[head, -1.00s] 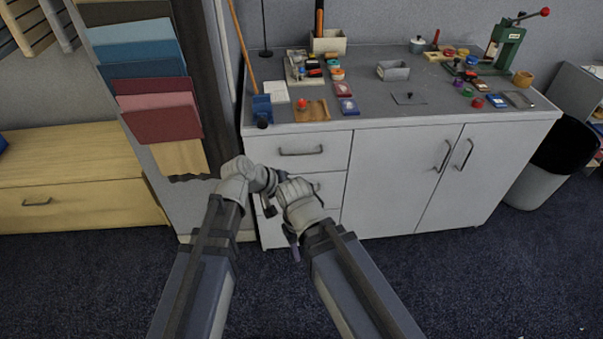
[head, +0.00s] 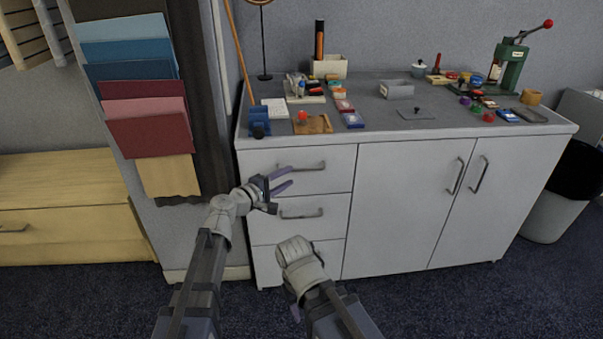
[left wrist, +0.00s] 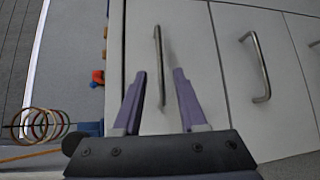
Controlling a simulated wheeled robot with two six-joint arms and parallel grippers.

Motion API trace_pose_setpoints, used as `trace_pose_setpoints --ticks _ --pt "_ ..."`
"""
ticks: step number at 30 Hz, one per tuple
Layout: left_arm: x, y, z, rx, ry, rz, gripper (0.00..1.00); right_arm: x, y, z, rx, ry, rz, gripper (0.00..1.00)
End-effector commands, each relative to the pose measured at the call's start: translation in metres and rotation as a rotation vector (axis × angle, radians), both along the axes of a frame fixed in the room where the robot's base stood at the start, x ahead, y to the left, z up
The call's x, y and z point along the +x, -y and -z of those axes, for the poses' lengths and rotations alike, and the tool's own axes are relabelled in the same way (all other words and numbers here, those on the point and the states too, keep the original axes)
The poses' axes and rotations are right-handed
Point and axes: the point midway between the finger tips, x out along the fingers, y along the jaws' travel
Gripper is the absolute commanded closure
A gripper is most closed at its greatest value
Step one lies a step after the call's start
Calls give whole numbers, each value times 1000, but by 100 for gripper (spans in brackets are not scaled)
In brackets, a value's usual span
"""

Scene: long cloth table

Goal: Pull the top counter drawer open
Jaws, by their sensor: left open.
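The white counter (head: 400,210) has a top drawer (head: 335,179) at its upper left, which looks shut. Its grey bar handle (head: 302,166) is partly behind my left gripper's fingers. My left gripper (head: 291,177) is open and empty, its purple fingers pointing at this handle. In the left wrist view the top handle (left wrist: 158,62) stands ahead, in line with the gap between the fingers (left wrist: 161,75); I see no clear contact. My right gripper (head: 295,313) is low in front of the drawers, mostly hidden behind its own wrist.
A second drawer handle (head: 301,213) is just below. Tools and small coloured items cover the counter top, with a blue block (head: 259,129) near its left front edge. A panel of coloured samples (head: 150,132) stands close left of my left arm. Open carpet lies in front.

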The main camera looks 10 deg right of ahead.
Motion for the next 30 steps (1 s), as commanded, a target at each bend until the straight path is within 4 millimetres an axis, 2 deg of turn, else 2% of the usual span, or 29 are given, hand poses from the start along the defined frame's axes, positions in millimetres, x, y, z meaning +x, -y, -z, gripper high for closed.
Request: trace_pose_setpoints --ticks 15,25,26,30 --pt "48 48 10 1 0 3 59 0 0 10 1 0 -2 50" --pt "51 53 11 2 1 1 59 0 0 11 1 0 -2 50" --pt "52 53 11 2 1 1 60 0 0 11 1 0 -2 50" --pt "51 53 11 2 1 2 75 0 0 11 1 0 -2 50"
